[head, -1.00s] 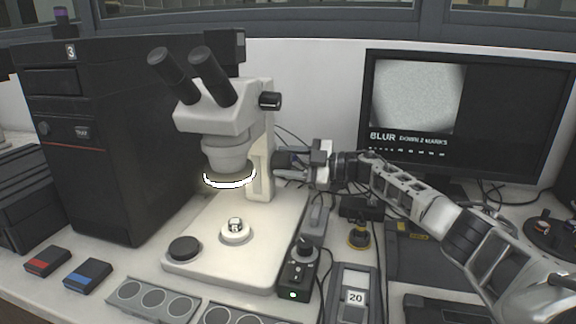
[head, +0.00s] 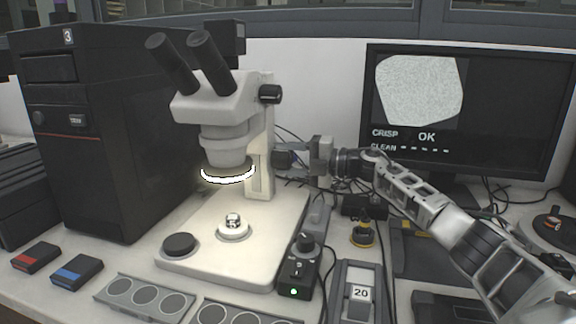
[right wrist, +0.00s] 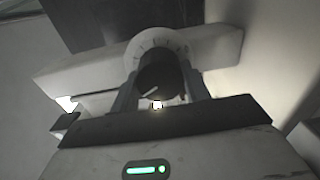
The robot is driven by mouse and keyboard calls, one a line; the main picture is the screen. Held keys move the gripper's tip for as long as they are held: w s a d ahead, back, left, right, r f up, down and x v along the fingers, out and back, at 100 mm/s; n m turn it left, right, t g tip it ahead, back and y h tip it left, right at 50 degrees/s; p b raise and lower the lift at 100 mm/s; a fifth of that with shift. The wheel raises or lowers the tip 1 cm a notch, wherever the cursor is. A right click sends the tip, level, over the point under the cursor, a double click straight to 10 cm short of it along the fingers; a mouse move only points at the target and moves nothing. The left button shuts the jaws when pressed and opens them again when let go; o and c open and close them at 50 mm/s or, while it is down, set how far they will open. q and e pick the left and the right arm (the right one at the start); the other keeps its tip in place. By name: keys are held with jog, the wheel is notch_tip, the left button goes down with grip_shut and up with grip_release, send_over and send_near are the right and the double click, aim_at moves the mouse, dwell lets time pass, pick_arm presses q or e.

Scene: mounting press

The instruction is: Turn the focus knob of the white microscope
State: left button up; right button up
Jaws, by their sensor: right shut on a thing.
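The white microscope (head: 216,118) stands on its pale base (head: 200,245), its ring light glowing. Its black focus knob (head: 283,160) is on the right side of the column, mostly covered by my right gripper (head: 290,160). In the right wrist view the knob (right wrist: 160,75) sits between the two fingers of the gripper (right wrist: 157,88), with a marked white dial behind it. The right gripper is shut on the knob. The monitor (head: 500,110) shows a sharp, grainy specimen picture and the words CRISP, OK and CLEAN. My left gripper is not in view.
A black lamp control box (head: 297,280) with a green light stands right of the base. A label reading 20 (head: 360,292) is beside it. A black tower (head: 100,140) fills the left. Red (head: 36,257) and blue (head: 77,271) boxes lie in front.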

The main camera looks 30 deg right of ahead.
jog(key=shift+f+n, duration=0.15)
jog(key=shift+n, duration=0.35)
pick_arm(q)
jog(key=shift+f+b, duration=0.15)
jog(key=shift+b, duration=0.15)
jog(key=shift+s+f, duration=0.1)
pick_arm(e)
jog(key=shift+n, duration=0.4)
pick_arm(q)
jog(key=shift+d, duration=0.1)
pick_arm(e)
jog(key=o, duration=1)
jog(key=shift+s, duration=0.1)
pick_arm(q)
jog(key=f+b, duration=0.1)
jog(key=b, duration=0.2)
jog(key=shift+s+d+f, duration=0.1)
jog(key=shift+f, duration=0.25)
pick_arm(e)
jog(key=v, duration=1.6)
